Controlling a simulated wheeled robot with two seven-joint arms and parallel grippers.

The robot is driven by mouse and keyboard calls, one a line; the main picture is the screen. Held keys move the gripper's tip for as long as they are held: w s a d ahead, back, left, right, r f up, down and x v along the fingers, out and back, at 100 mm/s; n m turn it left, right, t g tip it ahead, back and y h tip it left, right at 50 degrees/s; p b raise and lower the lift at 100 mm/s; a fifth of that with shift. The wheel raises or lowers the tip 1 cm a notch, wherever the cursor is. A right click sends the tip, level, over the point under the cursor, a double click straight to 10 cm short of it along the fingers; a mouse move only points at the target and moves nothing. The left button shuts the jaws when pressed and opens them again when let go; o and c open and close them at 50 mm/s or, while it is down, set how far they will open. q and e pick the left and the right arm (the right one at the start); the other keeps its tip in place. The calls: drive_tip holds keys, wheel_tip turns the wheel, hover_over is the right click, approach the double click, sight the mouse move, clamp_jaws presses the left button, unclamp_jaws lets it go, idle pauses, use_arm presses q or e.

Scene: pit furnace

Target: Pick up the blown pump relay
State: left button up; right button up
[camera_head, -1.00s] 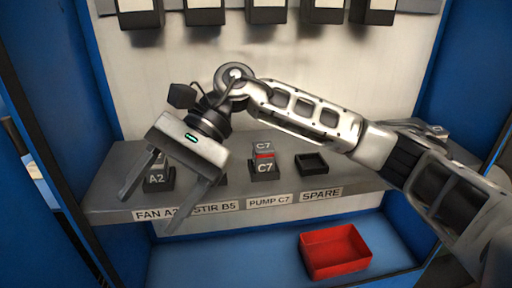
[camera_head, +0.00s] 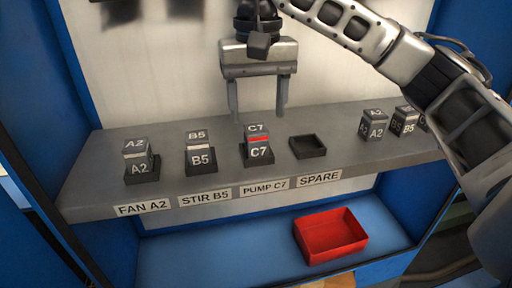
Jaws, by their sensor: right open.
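The pump relay (camera_head: 259,146) is a grey block marked C7 with a red band across it. It stands in a dark socket above the label PUMP C7 (camera_head: 265,188) on the grey shelf (camera_head: 90,185). My right gripper (camera_head: 257,115) is open, with its two fingers pointing down. In the picture its fingertips are just above the C7 relay, and nothing is between them. My left gripper is not in view.
Relays A2 (camera_head: 139,163) and B5 (camera_head: 200,156) stand in sockets to the left. An empty socket (camera_head: 308,146) is above the SPARE label. Several loose relays (camera_head: 374,126) stand at the right. A red bin (camera_head: 331,236) sits below the shelf.

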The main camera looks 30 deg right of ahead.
sight(256, 128)
drive_tip(key=shift+w+f+p, duration=0.15)
drive_tip(key=shift+w+f, duration=0.05)
drive_tip(key=shift+f, duration=1.5)
drive_tip(key=shift+w+f+p, duration=0.15)
drive_tip(key=shift+f, duration=1.55)
drive_tip(key=c, duration=1.1)
